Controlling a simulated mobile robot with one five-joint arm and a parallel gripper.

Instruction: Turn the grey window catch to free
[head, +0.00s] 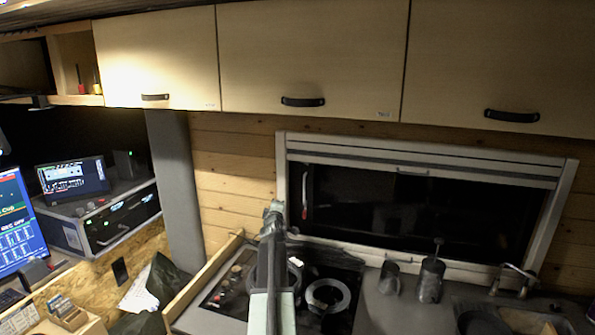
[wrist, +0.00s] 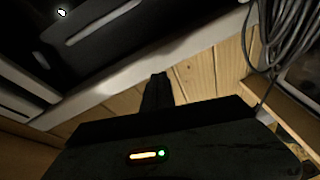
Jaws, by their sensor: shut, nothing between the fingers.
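The window (head: 420,215) has a dark pane in a pale frame. A slim upright grey handle with a red part, apparently the catch (head: 305,195), sits at the pane's left edge. In the wrist view, a slanting pale grey bar (wrist: 103,22) shows on the dark pane at top left; I cannot tell if it is the same catch. My gripper (head: 274,208) is raised just left of the window frame, to the left of the catch in the picture. In the wrist view its dark fingers (wrist: 157,82) are together and empty, pointing toward the frame and wood wall.
Below the window are a hob (head: 328,295), dark containers (head: 431,280) and a tap (head: 515,275) on the counter. Overhead cupboards (head: 310,60) run above. A grey post (head: 175,185) and monitors stand left. A bundle of cables (wrist: 285,35) hangs at right in the wrist view.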

